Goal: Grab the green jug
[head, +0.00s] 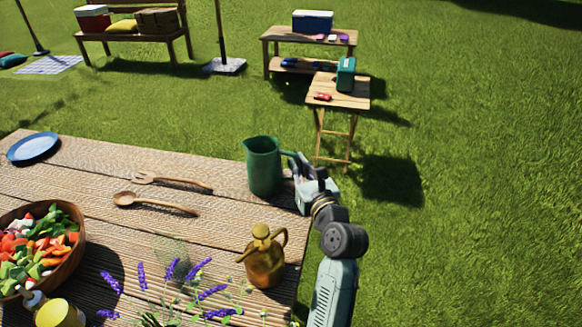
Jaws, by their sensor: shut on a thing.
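The green jug (263,168) stands upright near the far right corner of the wooden garden table (95,165), its handle side toward the right. My gripper (298,165) is at the right side of the jug, at its handle, and is shut on it. The fingers and handle overlap, so the exact contact is hard to make out. The jug's base appears to be on or very close to the table top; I cannot tell whether there is a gap.
A wooden fork (172,181) and spoon (150,203) lie left of the jug. A salad bowl (75,262) and blue plate (33,147) are further left. A small folding table (350,99) stands beyond.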

